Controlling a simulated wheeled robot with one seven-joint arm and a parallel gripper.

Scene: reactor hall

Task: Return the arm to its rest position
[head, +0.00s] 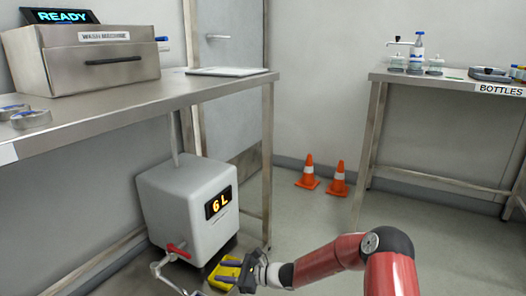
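My red arm reaches in from the bottom right, bent at a dark elbow joint. My gripper (229,272) is at the lower middle, pointing left, near the front of the white tank. Its two dark fingers look spread apart, and I see nothing clearly held between them. A yellow object (214,273) shows behind and around the fingers. It seems to be low by the tank, and my gripper hides part of it.
The white tank (180,210) reads "6 L" and has a red-handled tap (178,251). A steel table (150,97) with a wash machine (85,60) stands above it. Two orange cones (308,172) stand behind. The bottles table (420,77) is at right.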

